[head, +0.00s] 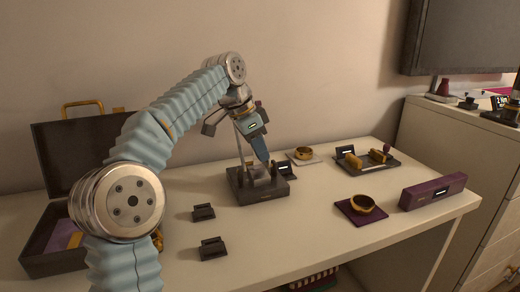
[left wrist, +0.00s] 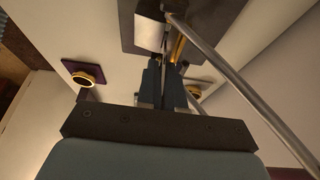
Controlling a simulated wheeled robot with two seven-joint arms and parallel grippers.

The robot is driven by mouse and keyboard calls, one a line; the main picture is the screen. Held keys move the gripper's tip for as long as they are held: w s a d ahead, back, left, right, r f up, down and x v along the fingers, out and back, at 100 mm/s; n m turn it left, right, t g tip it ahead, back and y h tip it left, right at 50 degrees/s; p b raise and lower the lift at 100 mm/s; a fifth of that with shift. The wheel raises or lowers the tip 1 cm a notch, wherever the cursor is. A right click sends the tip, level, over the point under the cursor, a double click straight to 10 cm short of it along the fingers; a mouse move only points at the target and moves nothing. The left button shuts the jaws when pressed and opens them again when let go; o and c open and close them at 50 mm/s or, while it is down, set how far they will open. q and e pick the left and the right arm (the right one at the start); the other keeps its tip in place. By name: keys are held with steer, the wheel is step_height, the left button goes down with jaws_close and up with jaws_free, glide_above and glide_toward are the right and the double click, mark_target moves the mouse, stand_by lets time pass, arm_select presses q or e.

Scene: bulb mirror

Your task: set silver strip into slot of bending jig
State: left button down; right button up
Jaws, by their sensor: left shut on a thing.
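The bending jig (head: 258,191) stands on the white table, a dark square base with a grey block and thin upright rods. In the left wrist view its dark base (left wrist: 205,12), pale metal block (left wrist: 149,34) and brass post (left wrist: 177,43) show beyond the fingers. My left gripper (head: 263,158) points down, with its fingertips just above or at the jig's block. In the left wrist view its fingers (left wrist: 164,80) are closed together on something thin, the silver strip, mostly hidden between them. The slot is hidden, and I cannot tell whether the strip touches it. My right gripper is out of view.
An open dark case (head: 55,250) stands at the left. Two small black holders (head: 204,212) lie in front of the jig.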

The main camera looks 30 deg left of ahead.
arm_select(q)
steer(key=shift+f, duration=0.35)
steer(key=c, duration=1.2)
jaws_free()
steer(key=shift+r, duration=0.1)
steer(key=shift+a, duration=0.1)
steer(key=shift+r, duration=0.2)
steer(key=v, duration=0.7)
steer(key=shift+s+p, duration=0.2)
steer(key=shift+p, duration=0.1)
steer(key=shift+d+f, duration=0.1)
steer(key=shift+d, duration=0.15)
